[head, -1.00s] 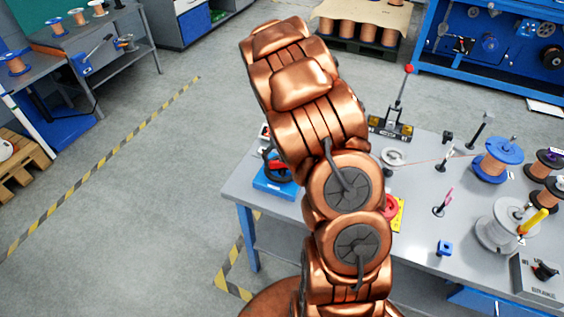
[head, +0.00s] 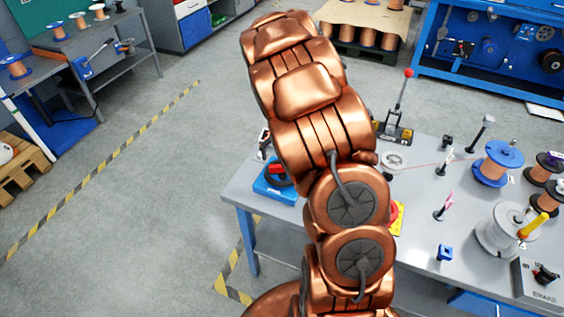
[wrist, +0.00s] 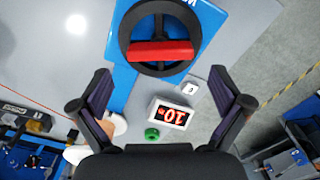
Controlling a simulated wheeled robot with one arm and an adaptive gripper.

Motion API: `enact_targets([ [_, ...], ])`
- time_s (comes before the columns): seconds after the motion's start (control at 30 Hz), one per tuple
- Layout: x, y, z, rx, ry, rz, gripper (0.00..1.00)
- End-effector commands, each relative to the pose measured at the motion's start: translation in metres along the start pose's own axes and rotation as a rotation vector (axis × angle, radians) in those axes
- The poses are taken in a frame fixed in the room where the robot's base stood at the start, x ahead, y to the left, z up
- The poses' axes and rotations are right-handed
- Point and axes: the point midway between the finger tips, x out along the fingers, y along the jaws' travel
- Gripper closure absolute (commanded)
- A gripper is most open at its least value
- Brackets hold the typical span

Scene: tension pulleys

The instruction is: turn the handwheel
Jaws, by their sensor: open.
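The handwheel (wrist: 127,25) is a black ring with a red crossbar (wrist: 160,52), mounted on a blue base (wrist: 208,22), at the top of the wrist view. In the head view the handwheel (head: 278,174) sits on its blue base (head: 272,190) at the table's left end, partly hidden by my arm. My gripper (wrist: 164,97) is open and empty. Its two dark fingers are spread to the left and right, below the wheel in the wrist picture, apart from it. In the head view the gripper is hidden behind my arm.
A small white display reading 10 (wrist: 170,114), upside down, and a green ring (wrist: 152,134) lie near the base. In the head view a red-knobbed lever (head: 400,100), several spools (head: 497,163) and a brake box (head: 540,280) stand on the table (head: 415,238).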

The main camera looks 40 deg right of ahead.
Motion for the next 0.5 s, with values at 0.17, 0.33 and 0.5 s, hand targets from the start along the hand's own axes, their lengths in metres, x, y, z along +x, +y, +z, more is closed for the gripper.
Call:
enact_targets([
  [0.17, -0.036, 0.0, -0.001, -0.001, 0.004, 0.0, 0.0],
  [0.33, -0.061, -0.001, -0.001, -0.001, 0.004, 0.0, 0.0],
  [0.5, -0.073, 0.0, -0.001, -0.001, 0.003, 0.001, 0.0],
])
